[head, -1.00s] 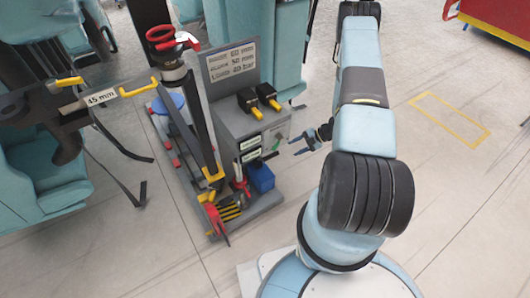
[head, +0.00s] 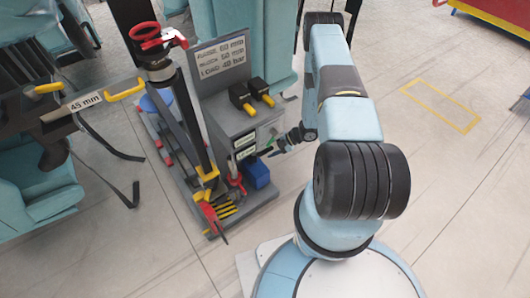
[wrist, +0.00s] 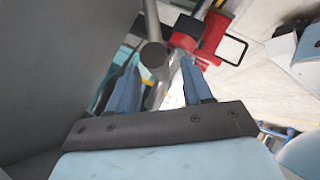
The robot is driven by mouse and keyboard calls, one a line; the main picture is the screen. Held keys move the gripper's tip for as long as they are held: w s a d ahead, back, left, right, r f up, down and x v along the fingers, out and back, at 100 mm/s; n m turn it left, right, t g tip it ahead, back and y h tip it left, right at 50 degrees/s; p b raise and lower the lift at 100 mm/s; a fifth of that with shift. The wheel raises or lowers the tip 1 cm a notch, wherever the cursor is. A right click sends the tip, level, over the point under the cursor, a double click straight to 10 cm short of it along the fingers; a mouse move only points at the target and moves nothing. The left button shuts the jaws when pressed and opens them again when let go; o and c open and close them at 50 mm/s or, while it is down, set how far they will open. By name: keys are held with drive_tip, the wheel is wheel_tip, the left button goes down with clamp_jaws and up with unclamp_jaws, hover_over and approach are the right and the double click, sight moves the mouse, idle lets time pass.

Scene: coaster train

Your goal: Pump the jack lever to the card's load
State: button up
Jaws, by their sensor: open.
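The card (head: 222,60) stands upright at the back of the grey cart, with small print whose last line appears to read LOAD 40 bar. A dark upright column (head: 197,120) with a red ring on top stands on the cart. A red lever-like part (head: 214,220) sits at the cart's front; I cannot tell if it is the jack lever. My gripper (head: 278,146) is open beside the right side of the cart's grey box. In the wrist view, a grey round-ended bar (wrist: 153,54) shows between the open fingers (wrist: 160,82), with no visible grip on it.
Two black units with yellow tips (head: 252,97) top the grey box (head: 228,128). A blue block (head: 256,173) lies low on the cart. A bracket labelled 45 mm (head: 85,101) juts out at left.

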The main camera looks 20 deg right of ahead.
drive_tip(key=shift+x, duration=1.5)
drive_tip(key=shift+c, duration=0.4)
clamp_jaws()
